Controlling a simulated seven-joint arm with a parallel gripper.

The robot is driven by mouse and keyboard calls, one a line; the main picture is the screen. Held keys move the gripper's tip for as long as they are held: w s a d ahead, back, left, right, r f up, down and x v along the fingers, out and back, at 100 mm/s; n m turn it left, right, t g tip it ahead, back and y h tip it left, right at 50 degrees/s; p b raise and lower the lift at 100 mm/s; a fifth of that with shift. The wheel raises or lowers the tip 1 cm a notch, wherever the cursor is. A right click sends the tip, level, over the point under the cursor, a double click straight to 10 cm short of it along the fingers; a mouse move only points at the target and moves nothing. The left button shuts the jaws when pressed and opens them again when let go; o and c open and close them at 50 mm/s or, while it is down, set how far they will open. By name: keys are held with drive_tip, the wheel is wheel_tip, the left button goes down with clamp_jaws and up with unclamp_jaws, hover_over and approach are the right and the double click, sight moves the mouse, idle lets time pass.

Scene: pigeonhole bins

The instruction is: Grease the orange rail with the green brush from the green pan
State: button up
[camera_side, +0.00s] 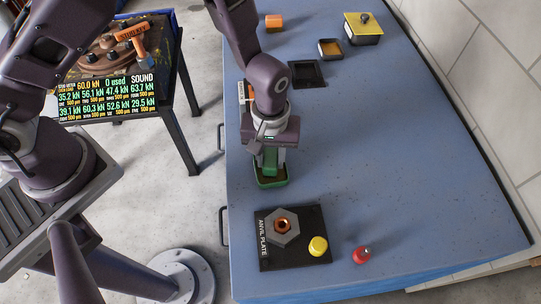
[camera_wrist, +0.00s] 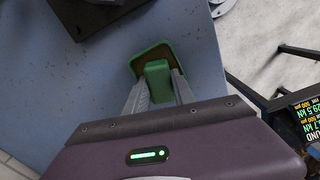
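The green pan (camera_side: 262,184) sits on the blue bench near its left edge, and its rim shows in the wrist view (camera_wrist: 136,67). The green brush (camera_wrist: 157,77) is upright in or just above the pan; its lower end is hidden. My gripper (camera_side: 270,165) points down over the pan. Its two fingers lie on either side of the brush handle and appear closed on it, also in the wrist view (camera_wrist: 160,84). An orange and white piece (camera_side: 242,91) at the bench's left edge, partly behind my arm, may be the orange rail; I cannot tell.
A black anvil plate (camera_side: 264,249) with a hex nut (camera_side: 283,228) and yellow knob (camera_side: 318,246) lies in front, beside a red item (camera_side: 361,255). Behind are a black tray (camera_side: 307,74), an orange-filled pan (camera_side: 330,48), an orange block (camera_side: 274,21) and a yellow-lidded box (camera_side: 363,29). The right is clear.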

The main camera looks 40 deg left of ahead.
sight(271, 158)
clamp_jaws()
idle(0.5)
drive_tip(key=shift+r, duration=3.5)
drive_tip(key=shift+w, duration=0.1)
drive_tip(key=w+a+r+n, duration=0.1)
drive_tip(key=w+a+r, duration=0.1)
drive_tip(key=w+a, duration=0.5)
drive_tip(key=w+a+r+n, duration=0.1)
drive_tip(key=w+a+r, duration=0.2)
drive_tip(key=w+a, duration=0.4)
drive_tip(key=shift+s+a+f, duration=0.2)
drive_tip(key=shift+f, duration=0.95)
drive_tip(key=shift+s+a+f, duration=0.15)
drive_tip(key=shift+a+f, duration=0.05)
drive_tip(key=shift+f, duration=1)
drive_tip(key=shift+s+a+f, duration=0.2)
drive_tip(key=shift+f, duration=0.95)
